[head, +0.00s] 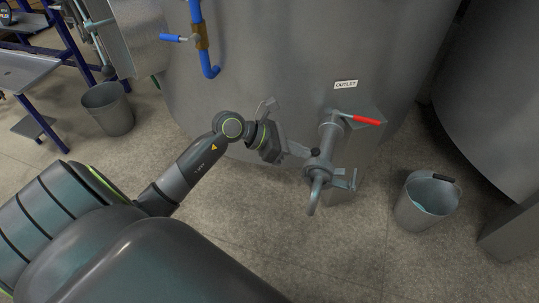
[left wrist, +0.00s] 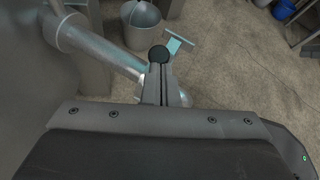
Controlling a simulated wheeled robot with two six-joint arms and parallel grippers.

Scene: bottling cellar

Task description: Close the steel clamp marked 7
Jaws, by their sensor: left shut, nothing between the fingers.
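A steel clamp (head: 318,168) sits around the joint of the outlet pipe, low on the tank. A black knob (head: 315,152) and a pale T-shaped handle (head: 346,180) show at it; I cannot read a 7 or tell how far the clamp is closed. My left gripper (head: 306,151) is shut and empty, its tips at the left of the black knob. In the left wrist view the knob (left wrist: 159,54) is right beyond my fingertips (left wrist: 161,70), and the T-shaped handle (left wrist: 177,43) is behind it. Whether they touch is unclear. My right gripper is not in view.
The outlet pipe (head: 331,132) has a red lever (head: 366,121) above the clamp, under the OUTLET sign (head: 346,84). A grey bucket (head: 427,202) stands right, another bin (head: 108,108) left. A blue pipe (head: 207,62) runs down the tank. The floor in front is clear.

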